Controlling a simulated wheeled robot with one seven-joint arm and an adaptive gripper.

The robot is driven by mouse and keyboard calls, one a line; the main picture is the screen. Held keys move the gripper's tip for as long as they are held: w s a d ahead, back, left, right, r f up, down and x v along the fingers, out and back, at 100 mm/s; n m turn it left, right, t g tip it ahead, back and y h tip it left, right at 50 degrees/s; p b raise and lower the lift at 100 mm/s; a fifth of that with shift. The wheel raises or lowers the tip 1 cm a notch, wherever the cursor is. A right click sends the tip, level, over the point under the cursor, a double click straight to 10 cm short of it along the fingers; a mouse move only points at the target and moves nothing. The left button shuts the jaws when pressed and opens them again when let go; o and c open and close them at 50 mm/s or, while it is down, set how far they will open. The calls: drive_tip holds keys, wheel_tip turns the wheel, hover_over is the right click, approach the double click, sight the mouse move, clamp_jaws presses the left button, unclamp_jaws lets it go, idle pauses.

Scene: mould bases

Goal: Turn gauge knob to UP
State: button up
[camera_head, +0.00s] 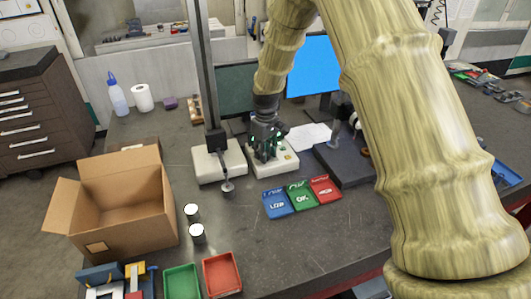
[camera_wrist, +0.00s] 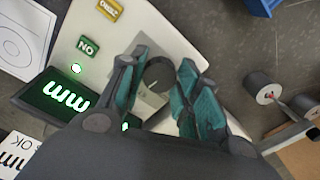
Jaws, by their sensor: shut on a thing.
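My gripper (camera_head: 266,143) reaches down over the white gauge box (camera_head: 285,166) on the bench. In the wrist view the teal fingers of my gripper (camera_wrist: 162,72) stand on both sides of the round dark grey gauge knob (camera_wrist: 158,75), shut on it. A light mark shows near the knob's lower edge; its UP label cannot be read. The box also carries a green ON button (camera_wrist: 88,47), a yellow ZERO button (camera_wrist: 104,11) and a dark display (camera_wrist: 55,98) with green "mm". In the head view the knob is hidden by my gripper.
A white-based stand (camera_head: 205,166) with a tall column is just left of the gauge box. Blue, green and red trays (camera_head: 300,194) lie in front. A dark block (camera_head: 343,166) is on the right. A cardboard box (camera_head: 120,205) and two small cylinders (camera_head: 196,233) are at the left.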

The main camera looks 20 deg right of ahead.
drive_tip(key=m, duration=0.5)
drive_tip(key=shift+m, duration=0.4)
idle(0.4)
drive_tip(key=o, duration=1)
drive_tip(key=shift+o, duration=0.2)
drive_tip(key=shift+r, duration=0.1)
wheel_tip(320, 180, up, 12)
drive_tip(key=shift+d+m, duration=0.1)
drive_tip(key=shift+m, duration=0.2)
